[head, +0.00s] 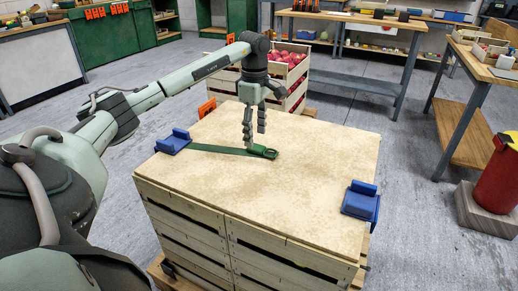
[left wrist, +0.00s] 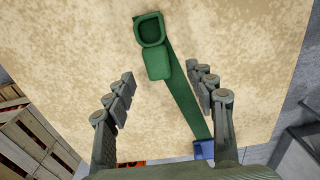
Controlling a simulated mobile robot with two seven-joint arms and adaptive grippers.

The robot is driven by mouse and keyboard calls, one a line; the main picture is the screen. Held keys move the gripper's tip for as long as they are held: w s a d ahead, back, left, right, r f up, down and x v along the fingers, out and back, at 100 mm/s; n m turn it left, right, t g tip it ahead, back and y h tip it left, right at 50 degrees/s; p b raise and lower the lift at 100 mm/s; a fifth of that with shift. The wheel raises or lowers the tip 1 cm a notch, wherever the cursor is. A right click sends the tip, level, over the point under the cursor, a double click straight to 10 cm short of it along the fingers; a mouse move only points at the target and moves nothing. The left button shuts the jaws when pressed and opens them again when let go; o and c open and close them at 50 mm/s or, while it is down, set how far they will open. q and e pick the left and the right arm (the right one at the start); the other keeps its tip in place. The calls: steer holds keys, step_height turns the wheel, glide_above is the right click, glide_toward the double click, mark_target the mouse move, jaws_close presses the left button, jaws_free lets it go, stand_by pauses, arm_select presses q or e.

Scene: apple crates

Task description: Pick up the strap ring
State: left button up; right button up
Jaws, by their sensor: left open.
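A green strap lies across the board (head: 270,200) on top of the wooden crate. At its end is the green strap ring (head: 266,153), flat on the board; in the left wrist view the ring (left wrist: 150,32) shows near the top, with the strap (left wrist: 188,100) running down to the lower right. My left gripper (head: 254,140) points down just above the strap near the ring. In the left wrist view its fingers (left wrist: 165,88) are apart with nothing gripped between them, and the ring lies beyond the fingertips. My right gripper is not in view.
Blue corner brackets sit at the board's left (head: 173,143) and right (head: 360,200) edges. A crate of red apples (head: 296,102) stands behind. Workbenches (head: 350,78) stand at the back and right, and a red cylinder (head: 497,175) at far right. Most of the board is clear.

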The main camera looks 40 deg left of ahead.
mark_target(257, 147)
arm_select(q)
steer(key=shift+w+f, duration=0.2)
steer(key=shift+f, duration=1.75)
jaws_close()
steer(key=shift+r, duration=0.1)
